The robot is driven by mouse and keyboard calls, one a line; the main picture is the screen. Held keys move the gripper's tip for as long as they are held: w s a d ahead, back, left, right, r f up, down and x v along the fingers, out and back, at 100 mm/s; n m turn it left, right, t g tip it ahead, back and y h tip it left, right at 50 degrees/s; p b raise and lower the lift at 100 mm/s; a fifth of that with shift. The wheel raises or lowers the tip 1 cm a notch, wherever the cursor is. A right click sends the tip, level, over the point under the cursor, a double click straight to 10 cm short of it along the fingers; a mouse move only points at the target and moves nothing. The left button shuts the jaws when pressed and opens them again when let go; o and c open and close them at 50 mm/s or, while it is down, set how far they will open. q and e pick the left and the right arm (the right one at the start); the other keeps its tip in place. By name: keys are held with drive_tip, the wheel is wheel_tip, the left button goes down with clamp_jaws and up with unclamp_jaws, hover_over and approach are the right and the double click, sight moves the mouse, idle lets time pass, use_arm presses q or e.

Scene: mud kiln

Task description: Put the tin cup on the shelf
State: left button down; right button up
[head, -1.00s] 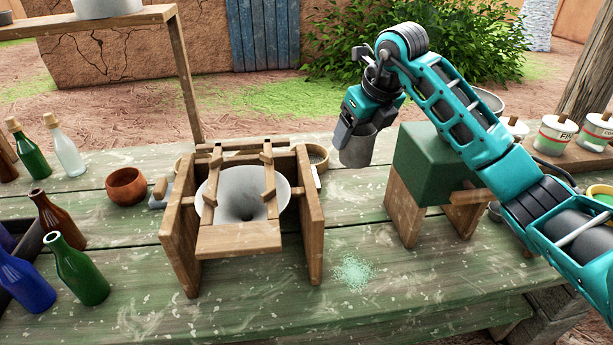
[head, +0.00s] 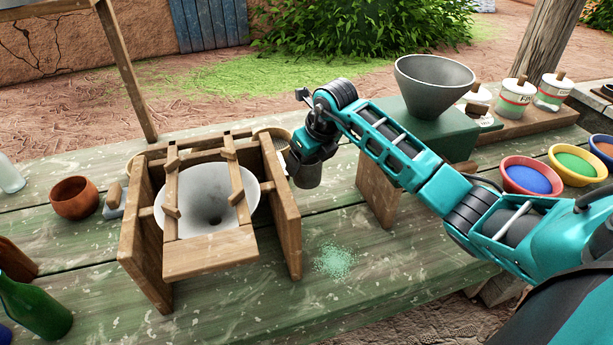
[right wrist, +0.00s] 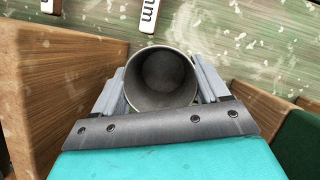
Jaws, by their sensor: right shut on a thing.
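The grey tin cup (head: 307,174) is in my right gripper (head: 306,160), at the gap between the wooden funnel stand and the green block. In the right wrist view the cup (right wrist: 160,78) shows its round open mouth and empty-looking inside, with the right gripper's fingers (right wrist: 162,92) on both sides of it. I cannot tell whether the cup's base touches the table. The shelf shows only in part at the top left, mainly its wooden post (head: 126,72). My left gripper is not in view.
The wooden stand (head: 290,215) with a white funnel (head: 215,200) is close left of the cup. A brown bowl (head: 75,198) is at the left. Green powder (head: 335,261) lies on the table (head: 400,290).

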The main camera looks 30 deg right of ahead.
sight(307, 177)
drive_tip(key=shift+f, duration=2.8)
drive_tip(key=shift+f, duration=0.15)
drive_tip(key=o, duration=1)
drive_tip(key=shift+o, duration=0.2)
